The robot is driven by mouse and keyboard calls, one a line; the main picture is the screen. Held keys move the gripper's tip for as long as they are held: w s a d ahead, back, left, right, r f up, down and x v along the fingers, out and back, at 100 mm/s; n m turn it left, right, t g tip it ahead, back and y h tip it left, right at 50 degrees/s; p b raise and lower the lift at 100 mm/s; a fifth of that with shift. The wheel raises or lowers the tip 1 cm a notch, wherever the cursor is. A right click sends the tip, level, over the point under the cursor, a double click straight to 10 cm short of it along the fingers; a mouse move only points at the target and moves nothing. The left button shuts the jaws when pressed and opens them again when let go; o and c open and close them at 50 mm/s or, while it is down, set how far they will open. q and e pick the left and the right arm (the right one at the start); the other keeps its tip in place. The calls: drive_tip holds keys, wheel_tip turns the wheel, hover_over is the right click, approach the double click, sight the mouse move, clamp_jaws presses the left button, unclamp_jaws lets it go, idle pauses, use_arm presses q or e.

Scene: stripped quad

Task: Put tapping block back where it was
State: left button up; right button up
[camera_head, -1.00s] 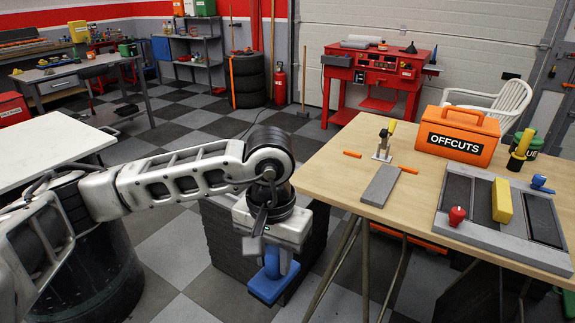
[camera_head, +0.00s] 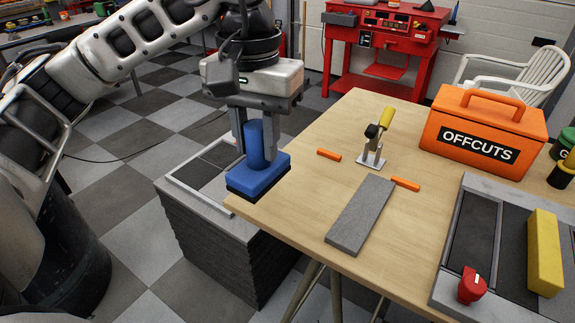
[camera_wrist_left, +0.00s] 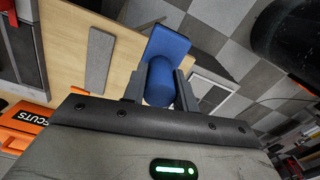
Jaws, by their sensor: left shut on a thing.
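The blue tapping block (camera_head: 262,172) has a rectangular base with a dark underside and an upright round handle. My left gripper (camera_head: 256,150) is shut on the handle, with one finger on each side. The block is at the left corner of the wooden table (camera_head: 310,205); I cannot tell whether it touches the top. In the left wrist view the block (camera_wrist_left: 168,45) shows between the fingers (camera_wrist_left: 158,88), with the table behind it. My right gripper is not in view.
A grey slab (camera_head: 360,215), two orange sticks (camera_head: 329,155) and a toggle clamp (camera_head: 372,150) lie or stand on the table. The orange OFFCUTS box (camera_head: 485,130) is at the back right. A grey tray (camera_head: 450,285) holds a yellow block (camera_head: 545,255) and a red knob (camera_head: 471,287). A dark stack (camera_head: 215,240) stands left of the table.

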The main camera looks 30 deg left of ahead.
use_arm(q)
drive_tip(key=shift+w+a+r, duration=0.1)
drive_tip(key=shift+w+a, duration=0.25)
drive_tip(key=shift+w, duration=0.15)
drive_tip(key=w+a+f+p, duration=0.1)
drive_tip(key=w+a+f, duration=0.1)
drive_tip(key=w+f, duration=0.1)
drive_tip(key=w+a+f+p, duration=0.1)
drive_tip(key=w+a+f, duration=0.1)
drive_tip(key=w+f, duration=0.2)
drive_tip(key=w+a+f, duration=0.2)
drive_tip(key=w+f, duration=0.1)
drive_tip(key=f, duration=0.1)
drive_tip(key=shift+w+f+p, duration=0.25)
drive_tip(key=shift+w+p, duration=0.15)
drive_tip(key=shift+f, duration=0.55)
drive_tip(key=o, duration=0.9)
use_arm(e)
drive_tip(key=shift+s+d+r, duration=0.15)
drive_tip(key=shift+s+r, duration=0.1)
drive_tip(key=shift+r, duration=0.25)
